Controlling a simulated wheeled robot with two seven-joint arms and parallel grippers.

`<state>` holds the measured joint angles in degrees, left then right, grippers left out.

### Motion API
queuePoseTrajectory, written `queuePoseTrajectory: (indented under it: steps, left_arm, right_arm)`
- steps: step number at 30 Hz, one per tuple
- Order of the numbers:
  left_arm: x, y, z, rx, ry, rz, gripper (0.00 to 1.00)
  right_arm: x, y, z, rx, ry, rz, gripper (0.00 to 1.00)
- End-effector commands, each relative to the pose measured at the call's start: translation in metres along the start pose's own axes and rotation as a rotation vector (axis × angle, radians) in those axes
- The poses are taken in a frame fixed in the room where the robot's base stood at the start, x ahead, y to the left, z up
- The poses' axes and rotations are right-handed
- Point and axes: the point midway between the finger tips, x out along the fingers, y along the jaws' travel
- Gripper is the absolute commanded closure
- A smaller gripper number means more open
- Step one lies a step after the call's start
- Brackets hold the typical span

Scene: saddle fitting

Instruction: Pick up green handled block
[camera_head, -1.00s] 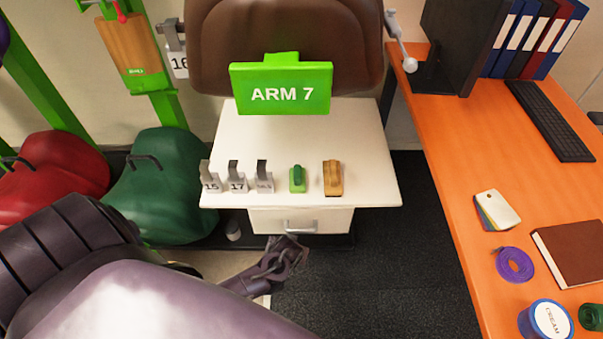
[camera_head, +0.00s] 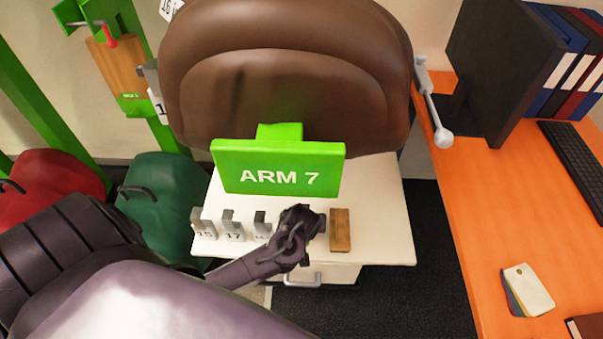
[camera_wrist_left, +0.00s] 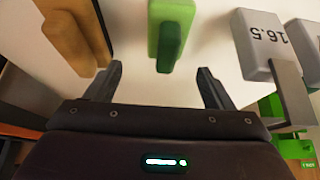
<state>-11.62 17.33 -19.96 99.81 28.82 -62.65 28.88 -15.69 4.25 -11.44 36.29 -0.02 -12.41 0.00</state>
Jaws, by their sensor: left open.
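The green handled block (camera_wrist_left: 167,32) shows in the left wrist view, lying on the white cabinet top (camera_wrist_left: 205,35) with its dark green handle facing me. My left gripper (camera_wrist_left: 158,85) is open, its two fingers to either side of the block's line and short of it, touching nothing that I can see. In the head view my left gripper (camera_head: 300,222) is over the front part of the cabinet top and hides the green block. My right gripper does not show.
A wooden handled block (camera_head: 340,230) sits right of my gripper, and several grey numbered blocks (camera_head: 232,225) stand to its left. A green ARM 7 sign (camera_head: 278,168) and a brown saddle (camera_head: 290,90) rise behind. An orange desk (camera_head: 470,200) is at right.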

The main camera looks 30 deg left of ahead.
Motion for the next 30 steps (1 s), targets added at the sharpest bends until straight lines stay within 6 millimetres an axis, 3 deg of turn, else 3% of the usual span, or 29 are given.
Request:
queuePoseTrajectory:
  steps: [9,12,18,25,30]
  left_arm:
    - [0.036,-0.004,0.002,0.0,-0.002,-0.001,0.25]
    - [0.052,-0.009,0.002,-0.001,-0.002,-0.003,0.25]
    - [0.073,-0.008,0.003,0.0,0.0,0.001,0.25]
    - [0.075,-0.008,0.003,0.0,-0.001,0.001,0.25]
    - [0.075,-0.008,0.003,0.0,-0.001,0.001,0.44]
  right_arm:
    - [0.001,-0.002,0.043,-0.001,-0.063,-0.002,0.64]
    - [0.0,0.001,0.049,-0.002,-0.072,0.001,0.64]
    - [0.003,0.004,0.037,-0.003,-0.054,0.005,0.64]
    - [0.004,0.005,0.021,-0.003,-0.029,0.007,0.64]
    - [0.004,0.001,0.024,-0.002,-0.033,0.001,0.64]
